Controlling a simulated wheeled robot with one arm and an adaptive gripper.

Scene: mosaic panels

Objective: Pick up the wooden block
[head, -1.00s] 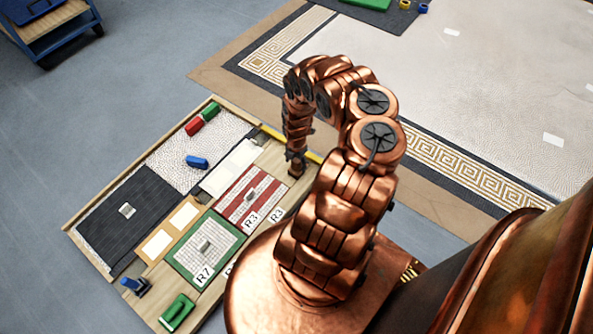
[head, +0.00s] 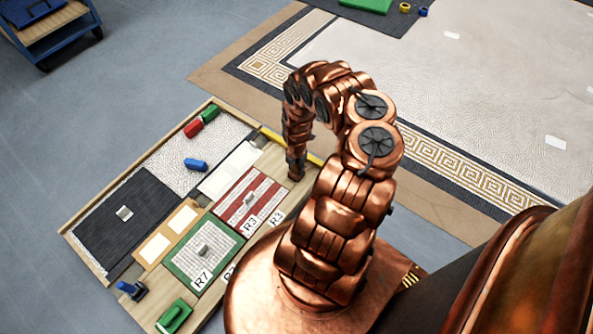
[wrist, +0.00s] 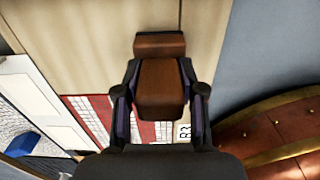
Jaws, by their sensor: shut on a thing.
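The wooden block (wrist: 160,88) is brown and sits between the two dark fingers of my gripper (wrist: 160,97) in the wrist view. My gripper is shut on it. A wider brown piece (wrist: 160,45) shows just beyond the fingertips; I cannot tell whether it is part of the same block. In the head view my gripper (head: 296,168) points down at the right end of the panel board, and the block there is too small to make out clearly. How far the block is from the board's surface is not clear.
The board holds a red-striped panel (head: 262,186), a green-framed panel (head: 178,258) and a dark panel (head: 98,232). A blue piece (head: 195,164), a red piece (head: 193,128) and a green piece (head: 172,316) lie on it. A blue cart (head: 55,35) stands at the upper left.

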